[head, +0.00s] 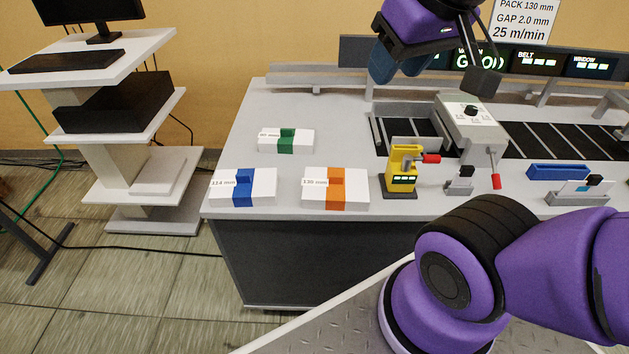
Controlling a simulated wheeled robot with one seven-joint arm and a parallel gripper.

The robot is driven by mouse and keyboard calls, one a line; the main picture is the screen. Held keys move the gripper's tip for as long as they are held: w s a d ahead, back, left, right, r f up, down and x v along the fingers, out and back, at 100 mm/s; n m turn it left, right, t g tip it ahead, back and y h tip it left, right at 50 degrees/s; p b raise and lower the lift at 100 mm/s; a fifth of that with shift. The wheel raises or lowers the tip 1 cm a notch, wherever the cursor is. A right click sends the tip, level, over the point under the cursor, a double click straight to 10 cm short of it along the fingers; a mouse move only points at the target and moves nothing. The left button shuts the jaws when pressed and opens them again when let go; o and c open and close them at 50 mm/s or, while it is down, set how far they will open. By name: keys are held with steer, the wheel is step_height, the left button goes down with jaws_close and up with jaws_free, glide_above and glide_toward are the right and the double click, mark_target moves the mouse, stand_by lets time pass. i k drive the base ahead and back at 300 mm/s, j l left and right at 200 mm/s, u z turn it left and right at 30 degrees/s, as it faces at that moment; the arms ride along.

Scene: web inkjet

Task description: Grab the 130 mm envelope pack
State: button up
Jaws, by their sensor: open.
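The 130 mm envelope pack (315,192) is a white block with an orange band and a small orange grip on top. It lies near the front edge of the grey bench, and its label reads 130 mm. My gripper (432,72) is at the top of the head view, above the bench and to the right of the pack. It is open, well apart from the pack, and nothing shows between its fingers. Part of it is cut off by the top edge. A sign (526,22) on the wall reads PACK 130 mm, GAP 2.0 mm, 25 m/min.
A blue-banded 114 mm pack (264,187) lies left of the orange one, and a green-banded pack (303,141) lies behind. A yellow device (403,168) with a red handle stands close to its right. A feeder machine (470,125) and belt are farther right. Bare bench lies between packs.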

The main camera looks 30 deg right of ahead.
mark_target(334, 189)
steer(key=k+l+u, duration=0.1)
steer(key=l+u, duration=0.15)
steer(key=k+l+u, duration=0.25)
steer(key=l, duration=0.15)
steer(key=l+u, duration=0.25)
steer(key=k+l, duration=0.05)
